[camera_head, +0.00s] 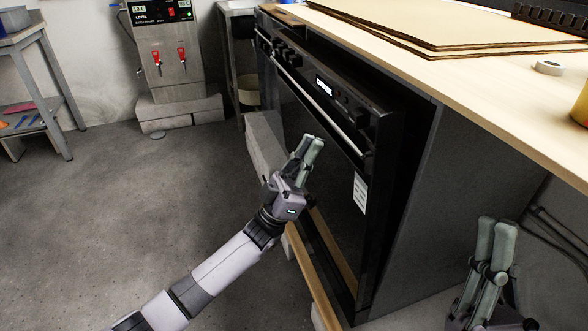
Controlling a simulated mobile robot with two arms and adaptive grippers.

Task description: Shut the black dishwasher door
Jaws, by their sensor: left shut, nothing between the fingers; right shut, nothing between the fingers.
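The black appliance door (345,230) is a dark panel with a long silver handle bar (318,108) across its top. It stands upright or nearly so under the worktop; I cannot tell whether it is fully closed. My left gripper (311,145) is shut and empty, in front of the door's upper part below the handle. Its fingers point up toward the door; contact is unclear. It hides part of the door. My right gripper (495,232) is shut and empty, upright at the lower right, beside the cabinet's grey side panel (460,180).
A control panel (325,88) with knobs runs above the handle. The wooden worktop (490,95) overhangs it, with brown sheets (450,30) and a tape roll (549,67). A pale block (264,145) stands by the door's left.

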